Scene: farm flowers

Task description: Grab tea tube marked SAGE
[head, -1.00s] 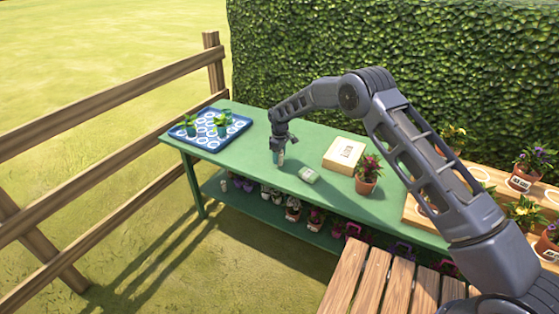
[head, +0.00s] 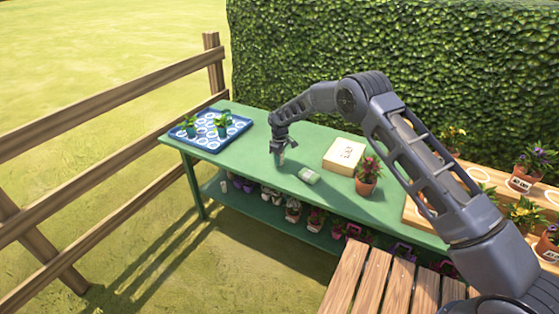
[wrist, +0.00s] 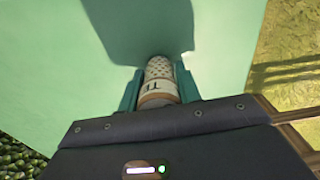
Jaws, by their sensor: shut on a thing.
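In the head view the tube is small and mostly hidden by the fingers. I cannot tell whether it touches the table.
A pale green packet-like object (head: 309,176) lies just right of the gripper. A blue tray (head: 208,142) with seedlings stands at the left end. Between tray and gripper the table is clear.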

